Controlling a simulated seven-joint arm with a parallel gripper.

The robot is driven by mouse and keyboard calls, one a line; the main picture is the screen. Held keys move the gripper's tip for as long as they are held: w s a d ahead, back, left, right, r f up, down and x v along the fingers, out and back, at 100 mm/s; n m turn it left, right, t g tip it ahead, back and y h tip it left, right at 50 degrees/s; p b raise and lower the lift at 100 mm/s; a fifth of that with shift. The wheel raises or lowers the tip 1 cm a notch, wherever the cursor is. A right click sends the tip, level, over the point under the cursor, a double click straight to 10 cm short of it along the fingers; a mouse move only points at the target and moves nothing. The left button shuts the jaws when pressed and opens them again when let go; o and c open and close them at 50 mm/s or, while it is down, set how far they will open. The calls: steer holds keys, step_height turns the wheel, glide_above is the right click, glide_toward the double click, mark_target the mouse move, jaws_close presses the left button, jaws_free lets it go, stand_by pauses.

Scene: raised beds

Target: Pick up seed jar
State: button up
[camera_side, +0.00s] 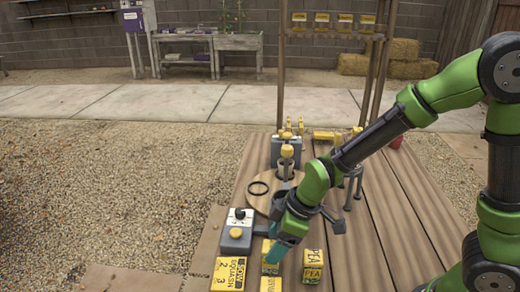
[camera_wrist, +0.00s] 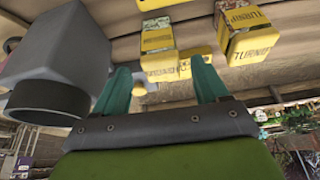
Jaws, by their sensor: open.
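My gripper (camera_side: 277,250) points down over the front of the wooden table, its teal fingers apart. The wrist view shows both fingers of my gripper (camera_wrist: 160,66) with a gap between them and nothing clearly held. Small yellow block-shaped containers with seed names stand near it: one marked PEA (camera_side: 313,266) to its right, another yellow one (camera_side: 270,262) close beside or behind the fingertips, and a larger SQUASH one (camera_side: 229,273) to its left. The wrist view shows containers marked TURNIP (camera_wrist: 246,42). I cannot tell which of these is the seed jar.
A grey device with a dark knob (camera_side: 238,226) stands left of my gripper. A grey unit with yellow tops (camera_side: 286,150) stands farther back. Bare planks (camera_side: 400,235) lie to the right.

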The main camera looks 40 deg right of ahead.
mark_target(271, 246)
steer(key=x, duration=0.3)
steer(key=shift+a+f, duration=0.1)
steer(key=shift+f, duration=0.05)
steer(key=c, duration=1.1)
